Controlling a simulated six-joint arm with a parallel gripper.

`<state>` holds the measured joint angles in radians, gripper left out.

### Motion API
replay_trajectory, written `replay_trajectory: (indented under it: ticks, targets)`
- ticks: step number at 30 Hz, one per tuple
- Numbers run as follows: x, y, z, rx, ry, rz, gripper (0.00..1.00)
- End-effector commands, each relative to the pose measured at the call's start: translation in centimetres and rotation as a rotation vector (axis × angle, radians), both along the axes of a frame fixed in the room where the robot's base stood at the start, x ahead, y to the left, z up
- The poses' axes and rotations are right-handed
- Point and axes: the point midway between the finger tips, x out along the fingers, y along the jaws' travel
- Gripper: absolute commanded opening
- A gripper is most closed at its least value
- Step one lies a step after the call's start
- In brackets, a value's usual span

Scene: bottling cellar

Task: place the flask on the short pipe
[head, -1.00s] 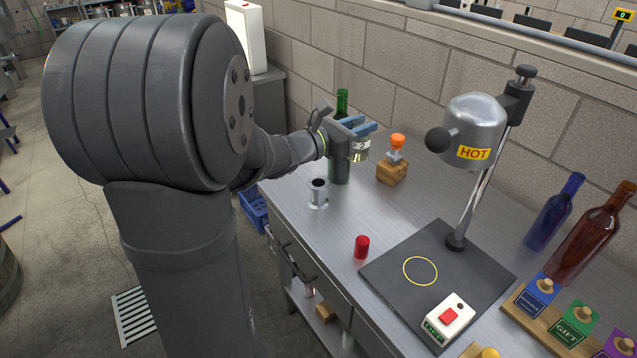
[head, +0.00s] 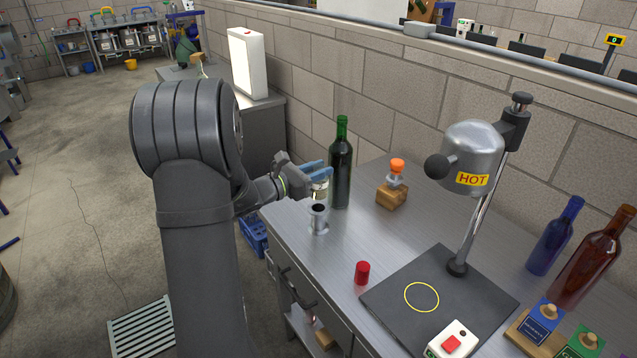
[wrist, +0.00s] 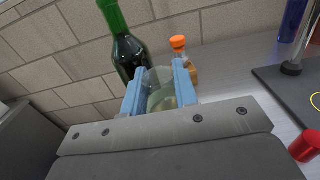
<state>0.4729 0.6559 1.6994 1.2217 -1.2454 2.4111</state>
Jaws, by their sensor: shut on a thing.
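The flask (head: 320,189) is clear glass with a pale label. My gripper (head: 322,171) is shut on it, blue fingers on either side. In the wrist view the flask (wrist: 161,92) sits between the fingertips (wrist: 159,68) with pale yellowish liquid inside. The short pipe (head: 318,222) is a grey metal tube with a dark open top, upright on a flange on the bench. In the head view the flask appears just above the pipe's mouth; whether they touch or line up in depth I cannot tell. The pipe is hidden in the wrist view.
A dark green bottle (head: 341,168) stands close beside the flask, to the right. The bench between is clear.

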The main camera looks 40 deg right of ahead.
Motion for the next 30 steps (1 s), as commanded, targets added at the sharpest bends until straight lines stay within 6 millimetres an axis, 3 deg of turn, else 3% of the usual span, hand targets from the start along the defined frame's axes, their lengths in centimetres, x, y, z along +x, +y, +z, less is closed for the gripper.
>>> replay_trajectory:
  ticks: [9,21,22,24,25,30]
  targets:
    - [0.0,0.0,-3.7,0.001,0.003,-0.001,0.00]
    - [0.0,0.0,-4.3,0.000,0.001,0.000,0.00]
    - [0.0,0.0,-4.3,0.000,0.001,0.000,0.31]
    - [0.0,0.0,-4.3,0.000,0.000,0.000,0.44]
    - [0.0,0.0,-4.3,0.000,0.000,0.000,0.48]
    - [0.0,0.0,-4.3,0.000,0.000,0.000,0.48]
